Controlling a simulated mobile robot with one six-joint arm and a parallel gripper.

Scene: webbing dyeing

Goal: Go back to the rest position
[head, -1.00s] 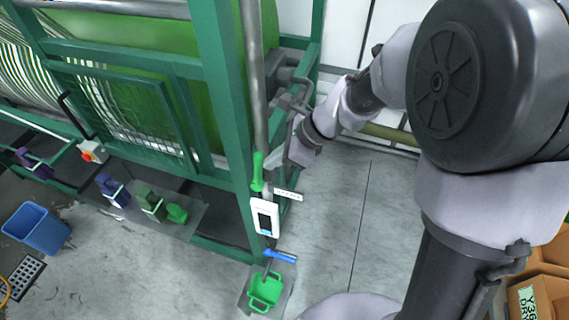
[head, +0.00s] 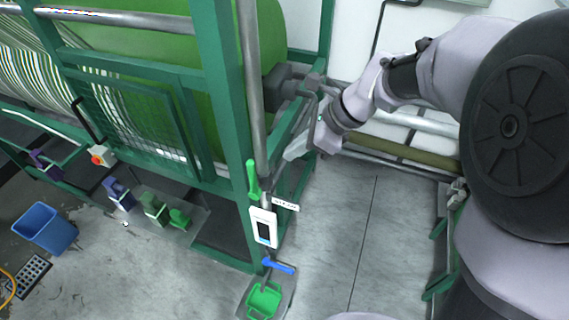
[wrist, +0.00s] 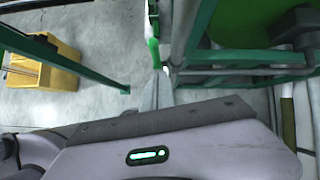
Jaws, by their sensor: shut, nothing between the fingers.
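My gripper (head: 294,148) is shut and empty. In the head view it is beside the green machine frame's corner post (head: 237,150), to the right of the green-handled lever (head: 253,180). In the wrist view my gripper (wrist: 156,92) shows at the middle, with its fingers together. The green handle (wrist: 152,45) appears just beyond it there, and I cannot tell the exact distance between them.
A white display box (head: 264,227) and a blue valve handle (head: 279,266) are on the post, with a green container (head: 264,300) below. A blue bin (head: 45,228) stands at the left. In the wrist view a yellow box (wrist: 45,66) stands at upper left. Grey floor (head: 340,220) is clear right of the post.

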